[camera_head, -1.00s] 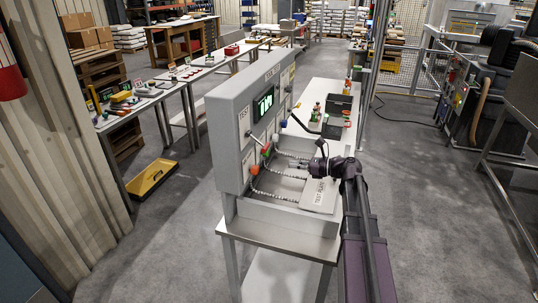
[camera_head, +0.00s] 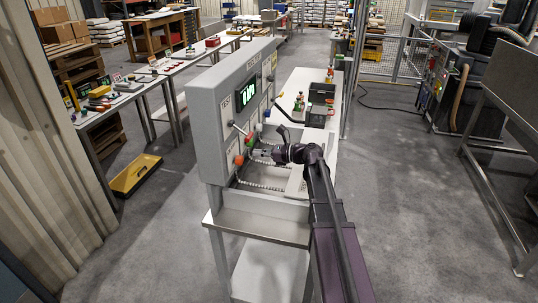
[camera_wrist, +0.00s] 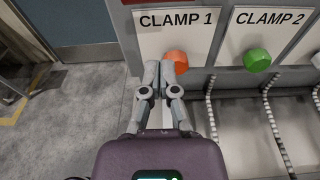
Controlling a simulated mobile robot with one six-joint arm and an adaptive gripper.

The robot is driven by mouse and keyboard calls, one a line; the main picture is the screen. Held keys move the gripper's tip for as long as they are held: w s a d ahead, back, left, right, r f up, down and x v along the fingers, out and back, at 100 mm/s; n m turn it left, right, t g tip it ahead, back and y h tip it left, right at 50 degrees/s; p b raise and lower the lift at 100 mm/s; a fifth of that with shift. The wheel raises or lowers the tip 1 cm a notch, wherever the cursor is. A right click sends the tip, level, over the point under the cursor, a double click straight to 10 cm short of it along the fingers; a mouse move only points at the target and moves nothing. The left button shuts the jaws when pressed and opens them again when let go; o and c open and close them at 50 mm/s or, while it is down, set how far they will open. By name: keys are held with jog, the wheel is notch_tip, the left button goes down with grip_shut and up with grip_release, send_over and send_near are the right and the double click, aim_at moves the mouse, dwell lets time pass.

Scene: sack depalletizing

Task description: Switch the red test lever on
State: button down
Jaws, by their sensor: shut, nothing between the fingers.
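The test panel (camera_head: 210,134) is a grey upright box with a lit green display (camera_head: 246,94). A lever (camera_head: 240,130) with a pale rod sticks out below the TEST label; its end is small and looks reddish. It cannot be made out in the wrist view. My gripper (camera_head: 257,153) is shut and empty, in front of the panel's lower part, beside the clamp knobs. In the wrist view its fingertips (camera_wrist: 159,66) are together just left of the orange Clamp 1 knob (camera_wrist: 177,61); touching or apart, I cannot tell.
The green Clamp 2 knob (camera_wrist: 257,60) is right of the orange one. Ribbed hoses (camera_wrist: 212,115) run below the knobs. The bench (camera_head: 312,80) behind carries a dark bin (camera_head: 321,93) and small bottles. A yellow tray (camera_head: 135,176) lies on the floor at left. Open floor lies at right.

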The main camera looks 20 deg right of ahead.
aim_at(241, 130)
jog(key=shift+w+a+r+p, duration=0.15)
jog(key=shift+a+r+p, duration=0.15)
jog(key=shift+r+p, duration=0.3)
jog(key=shift+w+a+r+p, duration=0.2)
jog(key=shift+a+r+p, duration=0.05)
jog(key=shift+r+p, duration=0.35)
jog(key=shift+w+a+r+p, duration=0.15)
jog(key=shift+a+r+p, duration=0.15)
jog(key=shift+r+p, duration=0.3)
jog(key=shift+a+r+p, duration=0.1)
jog(key=shift+a+p, duration=0.1)
jog(key=shift+p, duration=0.1)
jog(key=shift+r, duration=0.1)
jog(key=shift+d+p, duration=0.15)
jog(key=shift+p, duration=0.2)
